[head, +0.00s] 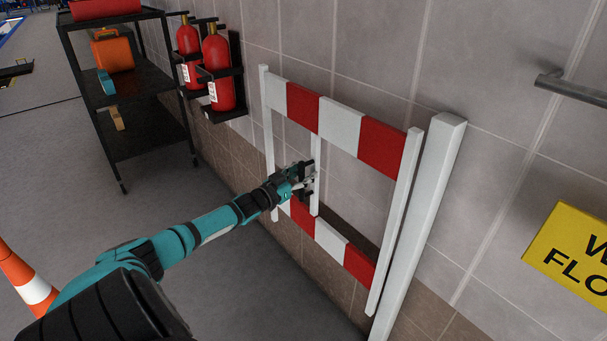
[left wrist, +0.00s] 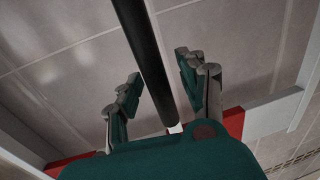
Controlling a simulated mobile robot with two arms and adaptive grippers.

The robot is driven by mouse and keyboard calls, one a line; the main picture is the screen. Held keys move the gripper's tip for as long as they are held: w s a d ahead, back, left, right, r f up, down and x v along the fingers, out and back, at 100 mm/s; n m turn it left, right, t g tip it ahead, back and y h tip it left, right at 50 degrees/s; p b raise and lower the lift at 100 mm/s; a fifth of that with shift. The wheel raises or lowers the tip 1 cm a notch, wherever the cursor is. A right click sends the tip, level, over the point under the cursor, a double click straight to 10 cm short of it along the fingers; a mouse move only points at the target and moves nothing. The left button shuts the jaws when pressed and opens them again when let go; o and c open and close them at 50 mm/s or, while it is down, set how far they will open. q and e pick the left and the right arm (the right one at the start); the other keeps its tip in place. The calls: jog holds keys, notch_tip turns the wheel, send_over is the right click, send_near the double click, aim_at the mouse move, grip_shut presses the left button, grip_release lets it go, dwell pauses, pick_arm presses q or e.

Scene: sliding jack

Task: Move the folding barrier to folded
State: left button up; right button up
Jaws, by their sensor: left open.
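The folding barrier (head: 383,148) has red and white striped upper and lower rails and slim white uprights. It stands beside a thick white post (head: 425,215) at the tiled wall, reaching left from it. The angle between barrier and wall is hard to judge. My left gripper (head: 305,180) is at the barrier's middle upright (head: 316,150), just above the lower rail. In the left wrist view the fingers of this gripper (left wrist: 158,72) are spread, with a dark bar (left wrist: 145,45) between them. Red rail parts (left wrist: 234,121) show beyond. My right gripper is out of view.
Two red fire extinguishers (head: 220,72) hang on the wall left of the barrier. A black shelf cart (head: 150,128) stands farther left. A traffic cone (head: 30,278) is at lower left, and a yellow sign (head: 570,250) at right. The floor before the barrier is mostly clear.

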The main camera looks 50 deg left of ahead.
pick_arm(q)
jog(key=s, duration=1.2)
jog(key=shift+d, duration=0.15)
dwell(0.4)
